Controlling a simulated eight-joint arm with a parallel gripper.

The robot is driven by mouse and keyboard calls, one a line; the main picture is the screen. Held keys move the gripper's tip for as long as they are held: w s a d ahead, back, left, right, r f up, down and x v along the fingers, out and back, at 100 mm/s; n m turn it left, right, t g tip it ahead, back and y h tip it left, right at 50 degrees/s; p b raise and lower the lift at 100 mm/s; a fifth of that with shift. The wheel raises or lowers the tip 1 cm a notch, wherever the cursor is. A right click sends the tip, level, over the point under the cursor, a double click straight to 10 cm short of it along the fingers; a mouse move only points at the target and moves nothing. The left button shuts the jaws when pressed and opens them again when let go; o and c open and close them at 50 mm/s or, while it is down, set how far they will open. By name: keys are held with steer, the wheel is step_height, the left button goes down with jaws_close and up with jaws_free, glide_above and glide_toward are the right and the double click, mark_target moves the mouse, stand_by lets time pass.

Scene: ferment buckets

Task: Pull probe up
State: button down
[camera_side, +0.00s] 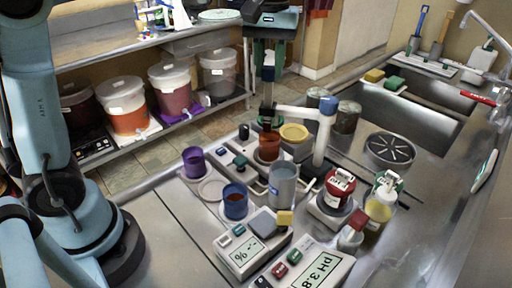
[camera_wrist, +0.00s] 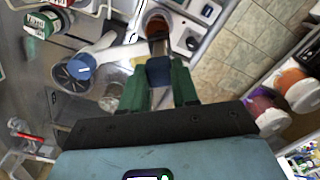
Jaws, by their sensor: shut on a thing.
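My gripper (camera_side: 267,78) has green fingers and points straight down in the side view. It is shut on the dark upper part of the probe (camera_side: 267,92). The probe hangs upright at the free end of a white holder arm (camera_side: 298,112), above a brown cup (camera_side: 268,152). I cannot tell whether its tip is inside the cup. In the wrist view the green fingers (camera_wrist: 158,88) flank the probe's dark blue block (camera_wrist: 158,70). The brown cup (camera_wrist: 155,22) lies just beyond it.
The holder's white post with a blue cap (camera_side: 328,105) stands right of the probe. A purple cup (camera_side: 194,162), a blue cup (camera_side: 236,203), a clear beaker (camera_side: 283,188) and a pH meter (camera_side: 312,268) crowd the counter. Buckets (camera_side: 125,108) stand on the left shelf.

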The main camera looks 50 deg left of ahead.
steer(key=shift+r, duration=0.3)
steer(key=c, duration=0.8)
jaws_free()
steer(key=shift+c, duration=0.2)
step_height(320, 180, up, 12)
